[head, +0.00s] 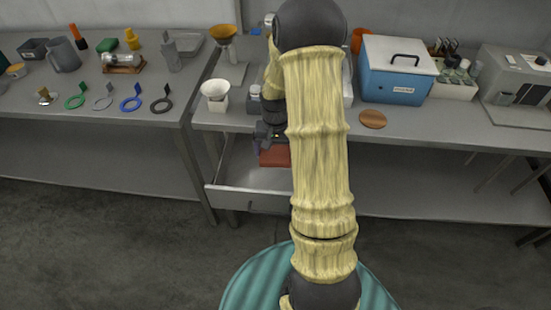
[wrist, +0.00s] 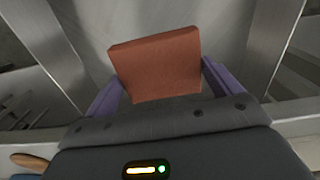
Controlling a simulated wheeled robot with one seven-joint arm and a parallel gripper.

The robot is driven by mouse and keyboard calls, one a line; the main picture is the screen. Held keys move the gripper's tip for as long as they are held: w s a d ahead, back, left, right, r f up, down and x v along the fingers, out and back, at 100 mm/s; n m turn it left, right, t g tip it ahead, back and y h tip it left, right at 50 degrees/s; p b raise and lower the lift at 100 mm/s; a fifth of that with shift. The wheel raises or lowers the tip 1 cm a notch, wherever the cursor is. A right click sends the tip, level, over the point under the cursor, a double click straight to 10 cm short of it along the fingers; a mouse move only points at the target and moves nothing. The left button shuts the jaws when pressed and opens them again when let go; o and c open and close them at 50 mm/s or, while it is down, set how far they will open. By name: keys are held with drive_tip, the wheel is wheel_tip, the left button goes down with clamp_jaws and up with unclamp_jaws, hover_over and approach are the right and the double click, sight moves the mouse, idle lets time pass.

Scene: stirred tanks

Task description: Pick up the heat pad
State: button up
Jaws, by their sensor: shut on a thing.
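The heat pad is a flat reddish-brown block (head: 275,156), partly hidden by my arm in the head view. In the wrist view the heat pad (wrist: 157,62) shows clearly, tilted a little, between two purple fingers. My gripper (wrist: 163,76) is shut on it, with one finger at each side edge. In the head view my gripper (head: 270,138) points down at the bench's front edge, and the pad appears over an open drawer (head: 248,201). Whether the pad touches the drawer floor cannot be told.
Several ring-shaped tools lie on the left bench (head: 60,115). The floor in front is clear.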

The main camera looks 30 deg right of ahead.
drive_tip(key=shift+r, duration=0.45)
drive_tip(key=shift+w+a+r+p, duration=0.1)
drive_tip(key=shift+a+r+p, duration=0.2)
drive_tip(key=shift+p, duration=0.4)
drive_tip(key=w+a+r+n+p, duration=0.1)
drive_tip(key=a+r+n+p, duration=0.5)
drive_tip(key=p, duration=1.9)
drive_tip(key=a+r, duration=0.5)
drive_tip(key=a, duration=0.2)
drive_tip(key=shift+r, duration=0.1)
drive_tip(key=shift+a, duration=0.1)
